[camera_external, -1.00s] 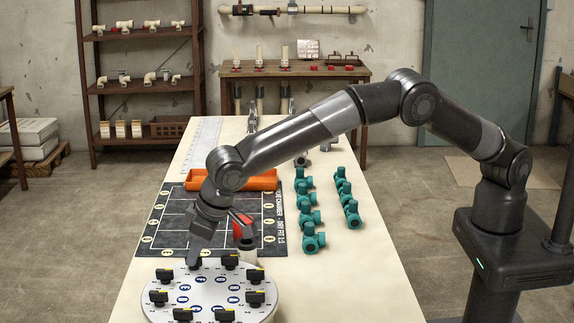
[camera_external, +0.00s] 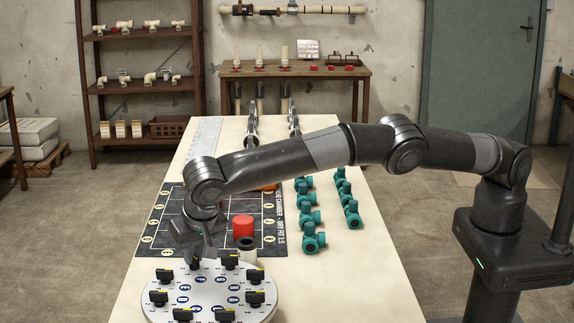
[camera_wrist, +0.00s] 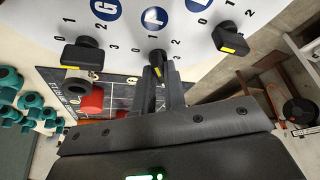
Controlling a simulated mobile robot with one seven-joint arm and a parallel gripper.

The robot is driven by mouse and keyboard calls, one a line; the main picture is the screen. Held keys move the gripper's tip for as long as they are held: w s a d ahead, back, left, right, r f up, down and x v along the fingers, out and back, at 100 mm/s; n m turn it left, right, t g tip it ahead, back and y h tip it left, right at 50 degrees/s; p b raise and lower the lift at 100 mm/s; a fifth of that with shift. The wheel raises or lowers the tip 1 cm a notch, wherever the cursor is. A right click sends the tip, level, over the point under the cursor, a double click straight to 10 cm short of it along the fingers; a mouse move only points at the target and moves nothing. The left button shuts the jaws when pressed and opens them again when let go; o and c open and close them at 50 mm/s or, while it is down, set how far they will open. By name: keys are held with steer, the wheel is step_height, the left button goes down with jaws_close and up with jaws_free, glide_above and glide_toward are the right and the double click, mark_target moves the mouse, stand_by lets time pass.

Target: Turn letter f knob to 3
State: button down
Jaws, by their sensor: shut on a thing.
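The round white dial plate (camera_external: 215,299) lies at the near end of the table and carries several black knobs with yellow marks. In the wrist view, the blue letter F disc (camera_wrist: 155,19) is at the top middle, with small numbers around its knob. The letter F knob (camera_wrist: 157,60) sits below it, its yellow mark facing my gripper. My gripper (camera_wrist: 162,75) is shut on this knob, with a finger at each side. In the external view, my gripper (camera_external: 196,252) is at the far rim of the plate and partly hides the knob.
Neighbouring black knobs (camera_wrist: 82,55) (camera_wrist: 231,38) sit close on both sides. A red cylinder (camera_external: 243,226) and a pale pipe piece (camera_external: 247,250) stand just beyond the plate. Several teal valves (camera_external: 313,238) stand to the right. The table's right front is clear.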

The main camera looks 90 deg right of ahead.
mark_target(195, 258)
steer(key=shift+m+g, duration=0.3)
steer(key=shift+m, duration=0.3)
steer(key=c, duration=1.5)
jaws_free()
steer(key=shift+a+r, duration=0.2)
steer(key=shift+r, duration=0.3)
steer(key=shift+s+a+r, duration=0.25)
steer(key=shift+a+r, duration=0.15)
steer(key=shift+r, duration=0.05)
steer(key=shift+s+a+r, duration=0.2)
steer(key=shift+a+r, duration=0.15)
steer(key=shift+r, duration=0.1)
steer(key=s+a, duration=0.1)
steer(key=a, duration=0.2)
steer(key=s+a, duration=0.2)
steer(key=a, duration=0.1)
steer(key=s+a, duration=0.2)
steer(key=a, duration=0.1)
steer(key=shift+a+f, duration=0.1)
steer(key=shift+a, duration=0.05)
steer(key=shift+s+a, duration=0.1)
steer(key=shift+a, duration=0.15)
